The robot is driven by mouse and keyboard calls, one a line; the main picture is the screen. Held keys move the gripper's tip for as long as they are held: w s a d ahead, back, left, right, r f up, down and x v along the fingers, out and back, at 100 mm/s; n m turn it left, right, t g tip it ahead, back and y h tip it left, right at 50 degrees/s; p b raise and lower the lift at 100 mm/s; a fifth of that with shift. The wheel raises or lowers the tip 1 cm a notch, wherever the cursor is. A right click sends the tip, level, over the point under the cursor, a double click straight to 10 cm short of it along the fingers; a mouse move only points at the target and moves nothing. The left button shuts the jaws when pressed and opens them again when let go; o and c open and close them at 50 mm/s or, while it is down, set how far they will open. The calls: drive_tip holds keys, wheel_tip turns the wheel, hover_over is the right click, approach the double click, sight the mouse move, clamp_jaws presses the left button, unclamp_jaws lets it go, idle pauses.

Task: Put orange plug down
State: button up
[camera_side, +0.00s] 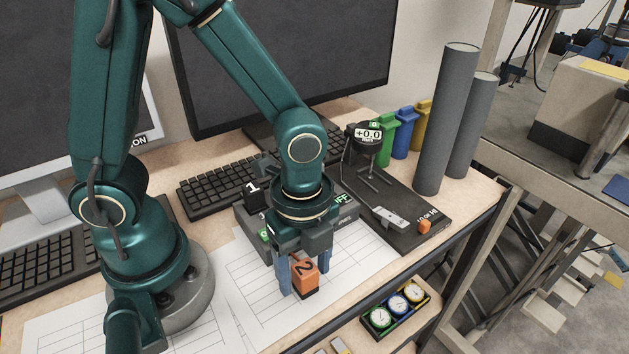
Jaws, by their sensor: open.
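The orange plug (305,276) carries a black number 2 and has a dark lower edge. It is at the white printed sheets near the table's front. My gripper (304,273) points down over it, open, with one blue finger on each side of the plug. A gap shows between the plug and the right finger; the left finger is close to it, and I cannot tell whether they touch. A black plug marked 1 (254,194) stands on the grey box (345,211), which is partly hidden behind my gripper.
A black board (410,232) with a gauge reading +0.0 (368,135) lies to the right. A keyboard (215,190) and monitors are at the back. A tray of dials (395,306) is at the front right. White sheets (245,275) cover the front.

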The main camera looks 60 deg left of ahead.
sight(305, 267)
wheel_tip(305, 267, up, 12)
drive_tip(key=s+a+r+n+t, duration=0.1)
drive_tip(key=a+n+t, duration=0.4)
drive_tip(key=n, duration=1.3)
drive_tip(key=shift+s+a+r+t, duration=0.35)
drive_tip(key=shift+s+a, duration=0.25)
drive_tip(key=shift+a, duration=0.4)
